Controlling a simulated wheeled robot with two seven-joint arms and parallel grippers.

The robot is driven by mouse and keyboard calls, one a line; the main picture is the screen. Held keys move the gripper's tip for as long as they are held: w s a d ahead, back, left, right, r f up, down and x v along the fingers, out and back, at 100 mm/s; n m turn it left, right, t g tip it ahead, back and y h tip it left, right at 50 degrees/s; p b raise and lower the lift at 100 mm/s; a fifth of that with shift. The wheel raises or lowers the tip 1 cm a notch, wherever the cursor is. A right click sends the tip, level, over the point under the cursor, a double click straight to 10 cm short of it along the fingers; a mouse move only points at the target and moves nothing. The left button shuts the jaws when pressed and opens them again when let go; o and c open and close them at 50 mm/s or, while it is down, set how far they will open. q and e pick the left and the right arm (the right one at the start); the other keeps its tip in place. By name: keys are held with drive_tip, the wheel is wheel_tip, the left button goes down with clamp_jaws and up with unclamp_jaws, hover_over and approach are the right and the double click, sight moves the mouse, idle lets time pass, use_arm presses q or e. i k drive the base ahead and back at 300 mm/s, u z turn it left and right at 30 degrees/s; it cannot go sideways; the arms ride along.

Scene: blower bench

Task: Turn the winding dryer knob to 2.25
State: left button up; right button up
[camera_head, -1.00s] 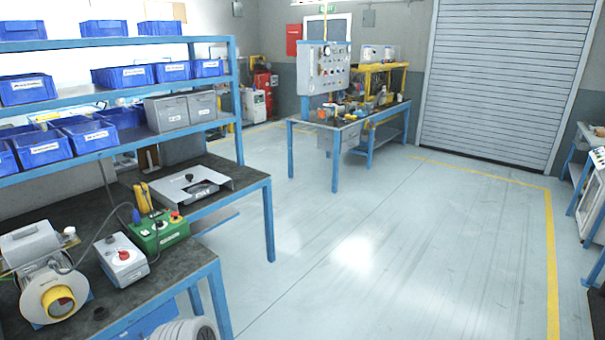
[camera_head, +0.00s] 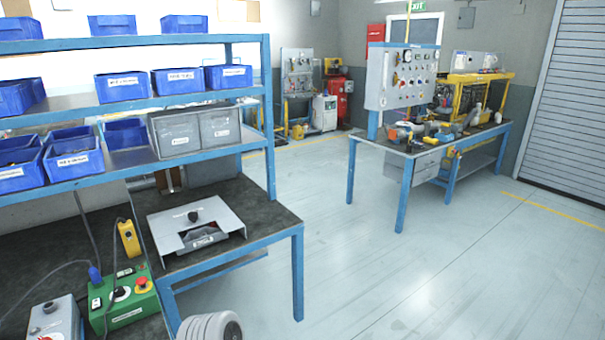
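No label in view reads as a winding dryer, so I cannot tell which knob is its own. A green control box (camera_head: 123,300) on the near left bench has a black-and-white dial (camera_head: 120,294) and a red button on a yellow base (camera_head: 142,284). A grey box (camera_head: 54,322) beside it has a dark knob and is cut off by the lower edge. A grey sheet-metal cover (camera_head: 196,226) with a black knob (camera_head: 193,216) lies farther along. The upright control panel (camera_head: 401,78) on the far bench carries several small knobs and gauges.
A blue shelf rack (camera_head: 271,140) with blue and grey bins stands over the left bench. The far blue-legged bench (camera_head: 440,155) holds tools and small parts. The pale floor (camera_head: 400,285) between the benches is clear.

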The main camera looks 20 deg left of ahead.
sight(119, 292)
drive_tip(key=u, duration=1)
drive_tip(key=i, duration=1)
drive_tip(key=u, duration=1.1)
